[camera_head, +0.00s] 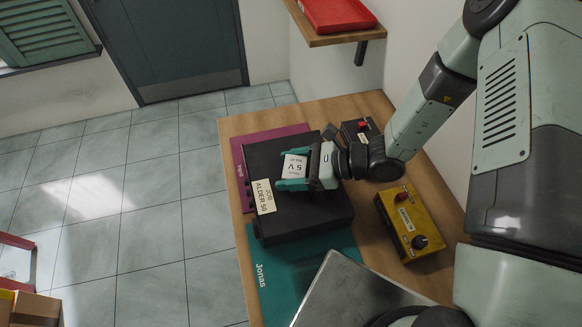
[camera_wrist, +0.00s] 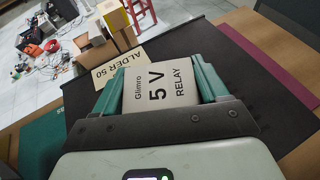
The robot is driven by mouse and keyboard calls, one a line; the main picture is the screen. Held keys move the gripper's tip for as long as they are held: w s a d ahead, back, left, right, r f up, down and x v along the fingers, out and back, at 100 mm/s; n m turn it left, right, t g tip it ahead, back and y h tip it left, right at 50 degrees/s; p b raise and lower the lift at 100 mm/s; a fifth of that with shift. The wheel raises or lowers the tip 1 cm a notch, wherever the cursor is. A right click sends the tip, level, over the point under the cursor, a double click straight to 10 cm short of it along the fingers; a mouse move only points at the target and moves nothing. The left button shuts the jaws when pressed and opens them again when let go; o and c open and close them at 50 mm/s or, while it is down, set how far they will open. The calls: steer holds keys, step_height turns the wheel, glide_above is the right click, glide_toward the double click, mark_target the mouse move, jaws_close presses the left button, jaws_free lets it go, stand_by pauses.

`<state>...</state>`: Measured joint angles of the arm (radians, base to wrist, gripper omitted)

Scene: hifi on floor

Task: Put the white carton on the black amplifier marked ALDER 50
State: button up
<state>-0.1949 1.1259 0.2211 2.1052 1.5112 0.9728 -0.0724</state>
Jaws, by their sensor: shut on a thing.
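The white carton (camera_wrist: 160,92), printed "Glimro 5 V RELAY", is between the two teal fingers of my gripper (camera_wrist: 158,85). In the head view the carton (camera_head: 296,167) shows over the top of the black amplifier (camera_head: 300,212). The amplifier carries a pale label (camera_head: 264,196) reading "ALDER 50"; its dark top also shows in the wrist view (camera_wrist: 225,50). My gripper (camera_head: 293,175) is shut on the carton, above the amplifier top. I cannot tell whether the carton touches the amplifier. The carton's underside is hidden.
The amplifier stands on a wooden table (camera_head: 377,232) with a purple mat (camera_head: 238,160) and a teal mat (camera_head: 285,282). A yellow box with a knob (camera_head: 412,224) and a small black box with a red switch (camera_head: 351,130) stand to the right. A grey panel (camera_head: 350,295) lies in front.

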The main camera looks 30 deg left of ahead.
steer(key=shift+f, duration=0.15)
steer(key=o, duration=1.1)
steer(key=shift+c, duration=0.2)
steer(key=shift+r, duration=0.2)
steer(key=v, duration=1.2)
steer(key=shift+r, duration=0.1)
